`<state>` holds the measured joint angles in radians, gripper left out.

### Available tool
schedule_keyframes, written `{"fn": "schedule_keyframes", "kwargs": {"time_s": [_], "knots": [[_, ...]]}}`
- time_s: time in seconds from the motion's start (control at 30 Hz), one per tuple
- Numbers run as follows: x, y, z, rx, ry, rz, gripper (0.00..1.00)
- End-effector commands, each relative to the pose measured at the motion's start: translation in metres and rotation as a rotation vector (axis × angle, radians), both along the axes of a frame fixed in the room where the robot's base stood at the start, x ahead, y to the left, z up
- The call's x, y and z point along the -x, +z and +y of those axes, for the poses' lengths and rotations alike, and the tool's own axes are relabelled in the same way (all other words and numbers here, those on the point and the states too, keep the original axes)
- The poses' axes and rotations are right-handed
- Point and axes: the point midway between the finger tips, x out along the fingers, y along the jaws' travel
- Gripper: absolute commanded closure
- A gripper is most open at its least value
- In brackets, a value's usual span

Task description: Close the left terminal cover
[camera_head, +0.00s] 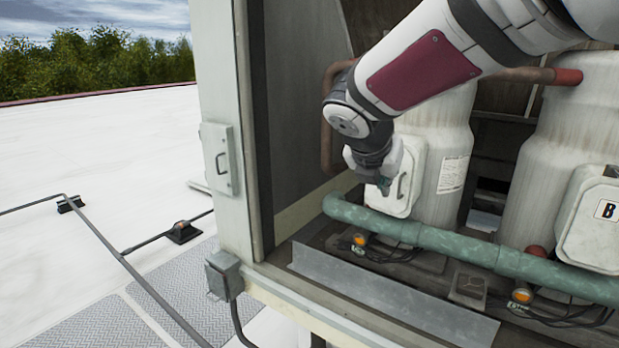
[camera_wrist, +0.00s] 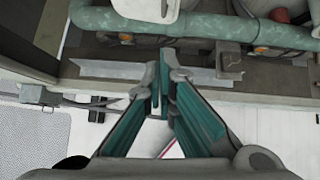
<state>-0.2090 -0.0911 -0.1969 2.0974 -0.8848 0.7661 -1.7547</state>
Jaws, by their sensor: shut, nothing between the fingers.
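The left terminal cover (camera_head: 410,170) is a pale, rounded box-like lid with a dark handle on the front of the left white compressor (camera_head: 457,150). Its lower part shows at the top of the wrist view (camera_wrist: 146,8). I cannot tell whether it sits flush. My gripper (camera_head: 384,186) is at the cover's left side in the head view, overlapping it; contact is unclear. In the wrist view, its green-padded fingers (camera_wrist: 165,78) are drawn together and hold nothing.
A green pipe (camera_head: 440,240) runs across just below the cover. A right cover marked B (camera_head: 590,225) is on the right compressor. The cabinet's left post (camera_head: 222,110) and a metal strip (camera_head: 390,305) border the opening. White roof (camera_head: 90,150) lies open at left.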

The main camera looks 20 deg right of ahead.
Motion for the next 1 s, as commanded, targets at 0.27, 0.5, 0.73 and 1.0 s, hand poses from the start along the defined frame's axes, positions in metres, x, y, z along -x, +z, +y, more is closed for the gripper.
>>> {"fn": "schedule_keyframes", "kwargs": {"time_s": [0.27, 0.5, 0.73, 1.0], "knots": [[-0.025, -0.040, -0.029, 0.001, -0.004, 0.007, 1.00], [-0.048, -0.059, -0.055, 0.000, -0.006, 0.003, 1.00], [-0.063, -0.059, -0.070, 0.000, -0.003, 0.002, 1.00], [-0.066, -0.059, -0.073, 0.000, -0.001, 0.002, 1.00]]}}
